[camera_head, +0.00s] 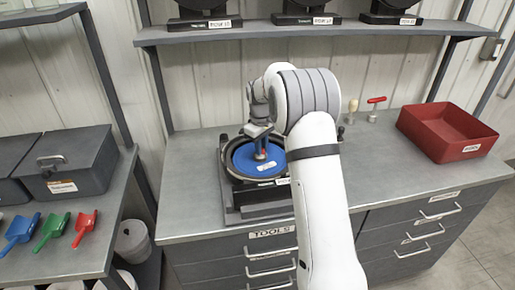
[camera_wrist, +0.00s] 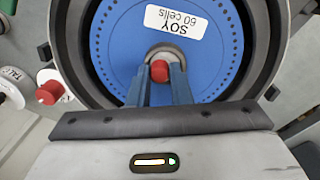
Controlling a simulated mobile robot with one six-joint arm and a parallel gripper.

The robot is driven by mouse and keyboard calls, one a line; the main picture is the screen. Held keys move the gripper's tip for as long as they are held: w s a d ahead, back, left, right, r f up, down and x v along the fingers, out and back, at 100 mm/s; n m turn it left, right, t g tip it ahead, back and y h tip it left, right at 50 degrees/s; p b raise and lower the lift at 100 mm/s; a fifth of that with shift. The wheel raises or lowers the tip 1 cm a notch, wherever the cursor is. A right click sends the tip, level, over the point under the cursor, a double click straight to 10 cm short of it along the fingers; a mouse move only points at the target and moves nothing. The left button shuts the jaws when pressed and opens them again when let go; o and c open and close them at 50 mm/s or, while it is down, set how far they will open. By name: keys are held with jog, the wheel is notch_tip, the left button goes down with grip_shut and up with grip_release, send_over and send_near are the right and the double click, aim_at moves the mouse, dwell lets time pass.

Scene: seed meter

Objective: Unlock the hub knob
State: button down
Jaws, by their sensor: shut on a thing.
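The hub knob (camera_wrist: 159,71) is a small red knob on a grey hub at the centre of a blue seed disc (camera_wrist: 112,45). The disc bears a white label reading SOY 60 cells and sits inside the dark round meter housing (camera_wrist: 68,50). My gripper (camera_wrist: 160,78) has its two blue fingers on either side of the red knob and is shut on it. In the head view my gripper (camera_head: 261,150) reaches down to the middle of the blue disc (camera_head: 243,159). Whether the knob is locked cannot be told.
A red bin (camera_head: 468,155) stands on the counter at the right, near a red-handled tool (camera_head: 374,108) and a pale-handled tool (camera_head: 352,108). Another red knob (camera_wrist: 48,92) shows beside the housing. Scoops (camera_head: 52,230) lie on the left bench.

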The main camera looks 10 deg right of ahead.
jog(key=n, duration=0.4)
jog(key=shift+b, duration=0.3)
jog(key=shift+n, duration=2.2)
jog(key=c, duration=1.3)
grip_release()
notch_tip(320, 180, up, 7)
jog(key=shift+s+f+b, duration=0.1)
jog(key=shift+s+b, duration=0.05)
jog(key=shift+b, duration=0.5)
jog(key=shift+r, duration=0.5)
